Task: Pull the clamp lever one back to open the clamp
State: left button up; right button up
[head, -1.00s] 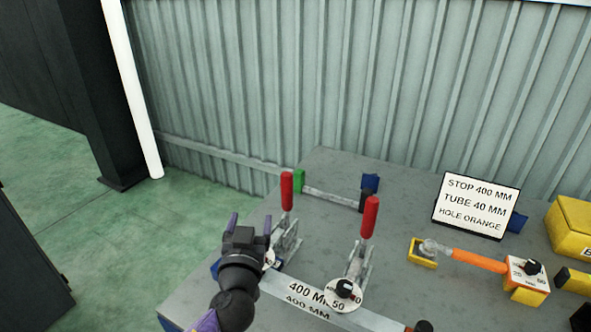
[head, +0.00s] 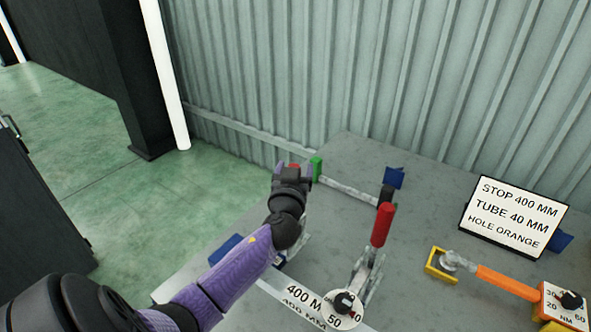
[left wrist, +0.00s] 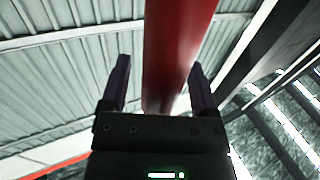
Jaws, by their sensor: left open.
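Two toggle clamps with red levers stand on the grey table. The left clamp's red lever (head: 293,167) is mostly hidden behind my left gripper (head: 293,172); only its tip shows in the head view. In the left wrist view the red lever (left wrist: 176,50) stands between the two purple fingers of the left gripper (left wrist: 157,85), which are open, with a gap on each side. The right clamp's red lever (head: 382,225) stands upright and free. My right gripper is not in view.
A 400 MM rule with a round dial (head: 343,308) lies in front. A sign (head: 514,217) reads STOP 400 MM, TUBE 40 MM, HOLE ORANGE. A tube with a green end (head: 316,168) lies behind. An orange-handled wrench (head: 505,281) lies at right.

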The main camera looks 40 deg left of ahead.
pick_arm(q)
jog(key=shift+w+a, duration=0.1)
jog(key=shift+w, duration=0.05)
grip_shut()
dwell(1.4)
